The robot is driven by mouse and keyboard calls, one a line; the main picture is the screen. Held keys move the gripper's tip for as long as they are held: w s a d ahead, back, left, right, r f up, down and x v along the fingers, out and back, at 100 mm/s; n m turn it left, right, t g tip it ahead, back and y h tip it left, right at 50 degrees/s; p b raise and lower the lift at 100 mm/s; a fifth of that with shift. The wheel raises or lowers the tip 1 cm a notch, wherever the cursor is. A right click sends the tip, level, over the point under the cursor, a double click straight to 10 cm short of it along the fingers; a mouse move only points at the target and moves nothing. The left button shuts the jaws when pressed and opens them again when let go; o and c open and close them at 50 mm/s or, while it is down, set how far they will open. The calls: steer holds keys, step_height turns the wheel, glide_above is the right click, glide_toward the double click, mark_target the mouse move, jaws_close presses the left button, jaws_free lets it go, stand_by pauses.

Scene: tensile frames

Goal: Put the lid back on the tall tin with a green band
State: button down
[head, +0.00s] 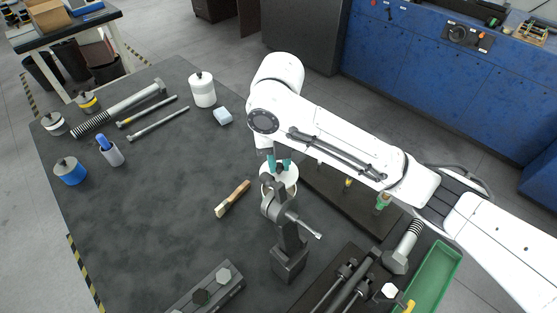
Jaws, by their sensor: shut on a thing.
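My gripper (279,165), with teal fingertips, points down near the middle of the table. It is shut on the dark knob of a round white lid (291,178). The grey stand in front hides part of the lid and what lies under it. I cannot tell whether the lid is touching a tin there. No green band shows on any tin in view. A tall white tin (203,92) with a knobbed lid stands at the back of the table, apart from my gripper.
A grey clamp stand (290,245) rises close in front of my gripper. A brush (232,199) lies to its left. A blue tin (70,172), a yellow-banded tin (87,103) and a large bolt (118,108) are at left. A green tray (438,275) is at right. The left middle is clear.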

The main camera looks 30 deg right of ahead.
mark_target(279, 177)
steer(key=shift+f+b, duration=2.1)
steer(key=shift+f, duration=0.8)
steer(key=shift+f, duration=0.15)
steer(key=c, duration=0.9)
jaws_free()
steer(key=shift+c, duration=0.2)
steer(key=shift+o, duration=0.3)
steer(key=o, duration=0.4)
